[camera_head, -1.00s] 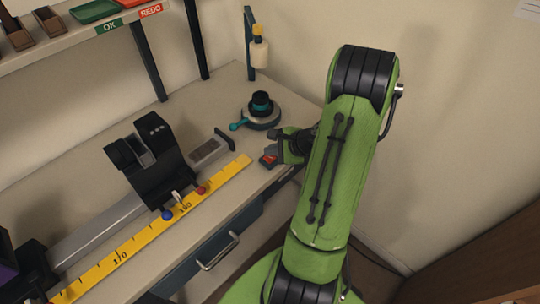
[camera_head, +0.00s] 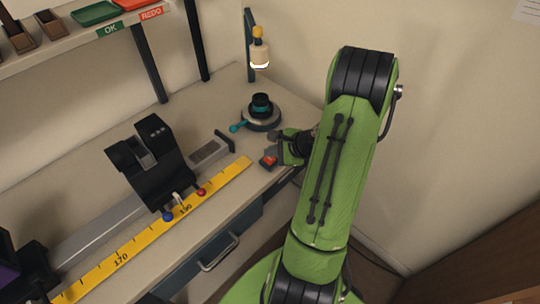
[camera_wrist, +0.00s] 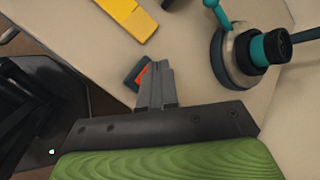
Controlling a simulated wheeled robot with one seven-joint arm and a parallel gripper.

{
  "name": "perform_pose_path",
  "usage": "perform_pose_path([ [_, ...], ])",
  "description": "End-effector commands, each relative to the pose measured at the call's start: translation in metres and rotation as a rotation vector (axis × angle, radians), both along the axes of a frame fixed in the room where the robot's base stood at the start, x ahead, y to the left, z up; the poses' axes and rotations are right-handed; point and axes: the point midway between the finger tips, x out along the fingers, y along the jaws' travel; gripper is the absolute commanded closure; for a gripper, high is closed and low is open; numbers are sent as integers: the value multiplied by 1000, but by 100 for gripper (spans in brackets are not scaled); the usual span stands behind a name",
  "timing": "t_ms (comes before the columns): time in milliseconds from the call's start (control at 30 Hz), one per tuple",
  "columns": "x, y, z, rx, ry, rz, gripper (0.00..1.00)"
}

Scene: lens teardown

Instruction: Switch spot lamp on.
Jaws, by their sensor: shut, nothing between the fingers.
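The spot lamp (camera_head: 259,55) hangs from a dark post at the back of the bench, and its lower rim glows. A small dark switch box with a red-orange rocker (camera_head: 268,162) sits at the bench's front right edge. It also shows in the wrist view (camera_wrist: 138,75), partly hidden by the fingers. My gripper (camera_head: 276,150) is shut and empty, its tips right at the switch box. In the wrist view the closed fingertips (camera_wrist: 158,68) lie over the right side of the rocker; I cannot tell whether they touch it.
A round stand with a teal lever and dark lens part (camera_head: 262,112) is just behind my gripper. A yellow ruler (camera_head: 150,232) runs along the bench front beside a black carriage on a rail (camera_head: 152,160). A drawer handle (camera_head: 219,252) sticks out below.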

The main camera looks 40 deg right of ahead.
Motion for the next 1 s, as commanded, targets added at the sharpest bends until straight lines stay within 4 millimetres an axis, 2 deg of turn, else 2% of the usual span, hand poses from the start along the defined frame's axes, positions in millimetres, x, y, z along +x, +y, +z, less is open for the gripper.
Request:
perform_pose_path([
  [233, 0, 0, 4, 0, 0, 0, 100],
  [700, 0, 0, 60, 0, 0, 0, 100],
  [1000, 0, 0, 59, 1, 0, -1, 100],
])
